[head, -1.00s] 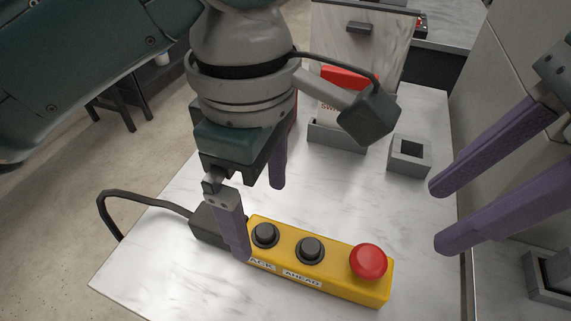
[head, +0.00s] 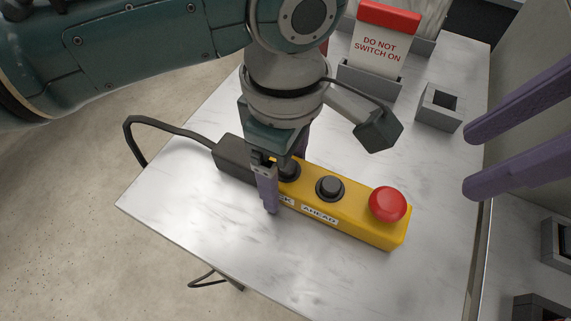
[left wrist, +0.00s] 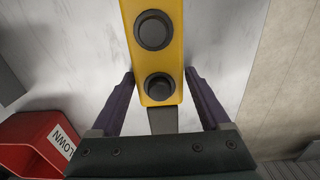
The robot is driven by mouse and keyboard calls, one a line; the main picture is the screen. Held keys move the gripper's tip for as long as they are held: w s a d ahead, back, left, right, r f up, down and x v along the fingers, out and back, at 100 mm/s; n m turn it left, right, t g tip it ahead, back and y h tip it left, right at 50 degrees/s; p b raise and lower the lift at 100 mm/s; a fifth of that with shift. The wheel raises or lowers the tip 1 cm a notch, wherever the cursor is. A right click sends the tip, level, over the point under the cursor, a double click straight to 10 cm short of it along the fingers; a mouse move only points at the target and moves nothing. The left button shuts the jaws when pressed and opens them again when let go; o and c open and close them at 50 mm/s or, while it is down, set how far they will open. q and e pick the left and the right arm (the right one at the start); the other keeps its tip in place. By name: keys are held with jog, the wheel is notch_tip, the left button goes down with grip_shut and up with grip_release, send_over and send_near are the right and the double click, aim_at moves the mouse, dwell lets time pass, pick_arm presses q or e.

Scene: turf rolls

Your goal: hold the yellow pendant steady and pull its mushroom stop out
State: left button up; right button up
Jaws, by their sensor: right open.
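The yellow pendant (head: 350,222) lies on the marble-look table with two black buttons and a red mushroom stop (head: 387,203) at its right end. My left gripper (head: 285,185) is lowered over the pendant's cable end, one finger on each long side. The left wrist view shows its open fingers straddling the pendant (left wrist: 152,60) beside the end button, with a slim gap at the right; contact is unclear. The mushroom stop is outside that view. My right gripper (head: 468,160) is open and empty, to the right of the stop.
A grey stand (head: 368,82) holds a red-topped "DO NOT SWITCH ON" card at the back. A grey square socket block (head: 439,107) stands right of it. A black cable (head: 160,120) leaves the pendant's left end. The table in front is clear.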

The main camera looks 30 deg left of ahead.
aim_at(396, 220)
pick_arm(q)
grip_shut()
dwell(0.4)
pick_arm(e)
jog(key=shift+o, duration=0.2)
